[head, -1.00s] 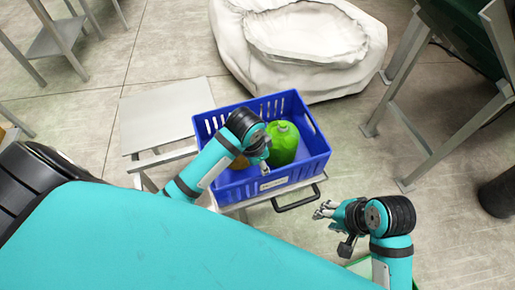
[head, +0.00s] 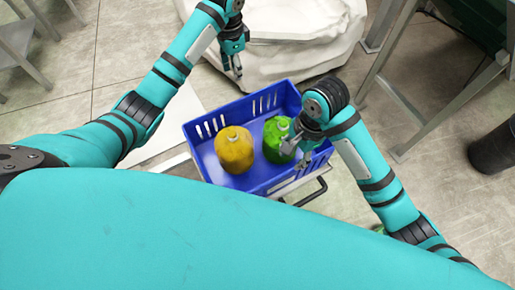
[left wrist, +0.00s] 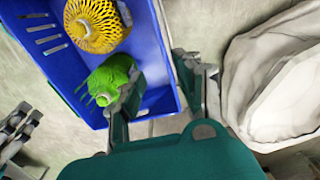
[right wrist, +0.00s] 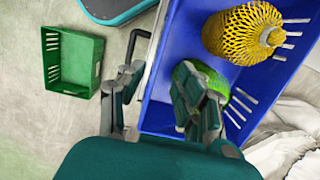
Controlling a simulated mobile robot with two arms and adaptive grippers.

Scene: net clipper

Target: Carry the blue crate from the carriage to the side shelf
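The blue crate (head: 208,157) sits on the carriage, whose dark handle (head: 316,195) shows at its near side. Inside are a yellow netted object (head: 234,150) and a green one (head: 277,138). My left gripper (head: 238,75) is open and empty by the far wall; in the left wrist view (left wrist: 160,95) its fingers lie either side of that wall. My right gripper (head: 305,153) is over the near right part; in the right wrist view (right wrist: 163,98) it is open around the near wall's line. Contact is unclear. A pale flat surface (head: 170,118), possibly the side shelf, is left of the crate, partly hidden.
A large white sack (head: 300,55) lies beyond the crate. Metal frame legs (head: 400,95) stand to the right, with a dark cylinder (head: 493,150) at the right edge. A green crate (right wrist: 73,62) sits on the floor. Open floor lies right of the blue crate.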

